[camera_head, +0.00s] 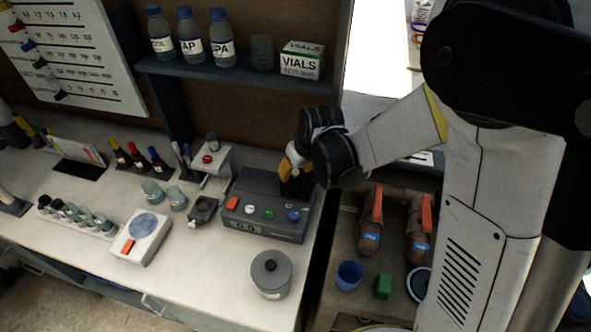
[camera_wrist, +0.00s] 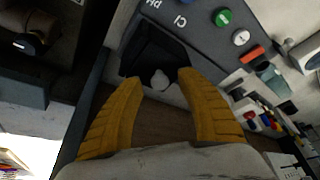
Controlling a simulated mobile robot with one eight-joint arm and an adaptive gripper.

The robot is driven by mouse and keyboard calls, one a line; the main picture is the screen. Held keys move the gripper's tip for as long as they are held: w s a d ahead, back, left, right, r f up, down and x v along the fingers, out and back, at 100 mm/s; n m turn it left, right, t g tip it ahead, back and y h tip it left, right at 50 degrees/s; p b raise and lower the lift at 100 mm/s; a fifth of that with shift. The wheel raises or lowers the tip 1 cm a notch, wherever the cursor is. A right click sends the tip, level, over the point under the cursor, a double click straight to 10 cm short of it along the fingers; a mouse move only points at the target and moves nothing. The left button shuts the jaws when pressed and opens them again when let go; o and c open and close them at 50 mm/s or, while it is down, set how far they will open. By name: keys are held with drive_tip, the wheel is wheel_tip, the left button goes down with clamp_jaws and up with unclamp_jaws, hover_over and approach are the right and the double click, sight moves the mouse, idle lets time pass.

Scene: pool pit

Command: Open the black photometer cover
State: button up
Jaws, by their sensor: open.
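The photometer (camera_head: 262,228) is a dark grey box on the white counter, with coloured buttons and a small display. Its black cover (camera_head: 297,187) is at the box's back right, partly behind my gripper. In the wrist view the black cover (camera_wrist: 146,47) shows beside the panel with the buttons. A pale grey rounded piece (camera_wrist: 160,80) is at its near edge, between my fingertips. My gripper (camera_wrist: 162,77) has yellow fingers spread apart with nothing clamped. In the head view my gripper (camera_head: 291,164) is just above the cover. I cannot tell whether it touches the cover.
A grey lidded pot (camera_head: 271,274) stands in front of the photometer. A small scale (camera_head: 142,237) and a vial rack (camera_head: 78,218) are to the left. A shelf (camera_head: 230,74) with bottles is above, behind. Pipes with red handles (camera_head: 377,206) are to the right, beyond the counter edge.

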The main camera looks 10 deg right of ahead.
clamp_jaws()
